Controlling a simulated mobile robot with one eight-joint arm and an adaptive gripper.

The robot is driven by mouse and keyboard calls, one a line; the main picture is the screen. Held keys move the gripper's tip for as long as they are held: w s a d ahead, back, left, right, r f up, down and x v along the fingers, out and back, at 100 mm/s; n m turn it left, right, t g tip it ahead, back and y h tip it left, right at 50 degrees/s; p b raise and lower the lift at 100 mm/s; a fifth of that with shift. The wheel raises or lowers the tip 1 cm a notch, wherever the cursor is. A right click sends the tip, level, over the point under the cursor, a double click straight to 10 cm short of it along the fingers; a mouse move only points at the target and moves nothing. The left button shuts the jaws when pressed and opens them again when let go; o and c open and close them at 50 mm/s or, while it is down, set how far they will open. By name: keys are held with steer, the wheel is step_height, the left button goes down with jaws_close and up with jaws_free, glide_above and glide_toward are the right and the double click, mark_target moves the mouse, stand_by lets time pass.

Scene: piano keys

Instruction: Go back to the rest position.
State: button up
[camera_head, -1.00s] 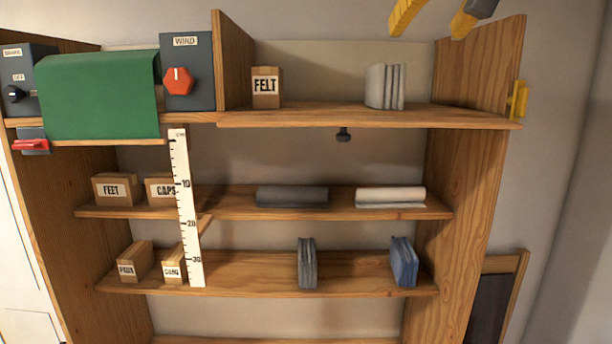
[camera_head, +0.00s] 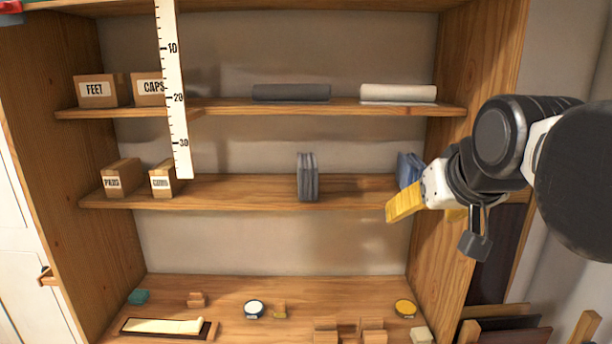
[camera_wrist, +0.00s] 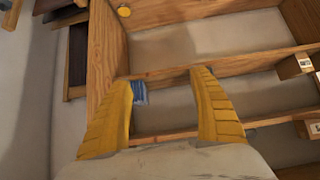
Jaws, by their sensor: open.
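My gripper (camera_head: 418,207) is at the right in the head view, in front of the shelf unit's right side. One yellow finger shows clearly there; the other is mostly hidden. In the wrist view my gripper (camera_wrist: 163,84) has its two yellow fingers wide apart with nothing between them. A blue folded cloth (camera_head: 407,169) on a shelf is partly covered by my gripper in the head view. It also shows in the wrist view (camera_wrist: 139,93), beyond the left finger and apparently not held.
The wooden shelf unit (camera_head: 430,260) fills the middle. A dark roll (camera_head: 291,92), a pale roll (camera_head: 398,92), a grey bundle (camera_head: 307,177) and labelled boxes (camera_head: 95,91) stand on shelves. A white ruler (camera_head: 172,80) hangs in front. Framed panels (camera_head: 500,330) lean at lower right.

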steer(key=s+f+g+b, duration=0.1)
steer(key=s+f+b, duration=0.3)
steer(key=f, duration=0.9)
steer(key=s+f+b, duration=0.4)
steer(key=f+b, duration=0.1)
steer(key=f, duration=0.8)
steer(key=s+f+g+b, duration=0.1)
steer(key=s+f+b, duration=0.3)
steer(key=f, duration=0.9)
steer(key=shift+s+f+g, duration=0.15)
steer(key=shift+f+g, duration=0.15)
steer(key=shift+f, duration=0.1)
